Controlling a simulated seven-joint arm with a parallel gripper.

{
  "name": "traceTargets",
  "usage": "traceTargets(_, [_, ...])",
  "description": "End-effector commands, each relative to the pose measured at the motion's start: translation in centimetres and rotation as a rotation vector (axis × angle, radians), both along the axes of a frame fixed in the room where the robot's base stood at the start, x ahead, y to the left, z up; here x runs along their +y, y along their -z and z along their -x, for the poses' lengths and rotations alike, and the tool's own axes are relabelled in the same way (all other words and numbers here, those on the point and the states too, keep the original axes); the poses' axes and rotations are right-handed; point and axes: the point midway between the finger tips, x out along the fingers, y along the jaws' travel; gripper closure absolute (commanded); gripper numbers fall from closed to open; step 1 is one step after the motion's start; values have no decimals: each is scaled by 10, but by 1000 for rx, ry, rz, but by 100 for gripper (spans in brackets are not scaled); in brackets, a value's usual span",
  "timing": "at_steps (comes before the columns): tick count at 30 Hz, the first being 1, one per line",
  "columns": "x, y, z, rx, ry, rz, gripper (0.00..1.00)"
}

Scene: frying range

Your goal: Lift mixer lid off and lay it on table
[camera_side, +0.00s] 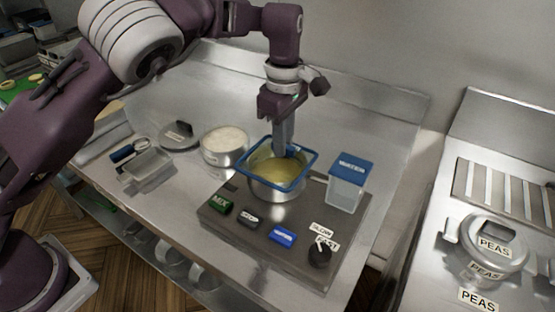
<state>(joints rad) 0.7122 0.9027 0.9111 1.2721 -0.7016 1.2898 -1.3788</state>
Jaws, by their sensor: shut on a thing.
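The mixer lid (306,172) is a square with a blue rim and what looks like a clear middle. It is at the mixer bowl's top, and yellow contents show through it. The metal mixer bowl (277,193) stands on the grey mixer base. My gripper (287,150) points straight down and is shut on the mixer lid near its far side. The fingertips and the exact grip are partly hidden. I cannot tell whether the lid touches the bowl rim or is slightly above it. The steel table (185,222) carries the mixer.
A blue-lidded water container (347,186) stands close right of the bowl. The base has buttons and a black knob (319,256) in front. Front-left table is bare.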

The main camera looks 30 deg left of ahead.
Motion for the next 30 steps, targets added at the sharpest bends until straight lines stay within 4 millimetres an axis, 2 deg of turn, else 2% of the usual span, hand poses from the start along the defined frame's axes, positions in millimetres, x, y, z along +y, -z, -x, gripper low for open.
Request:
traceTargets(7, [0, -2, 0, -2, 0, 1, 100])
traceTargets(19, [0, -48, -1, -2, 1, 1, 100])
traceTargets(30, [0, -50, 0, 0, 0, 0, 100])
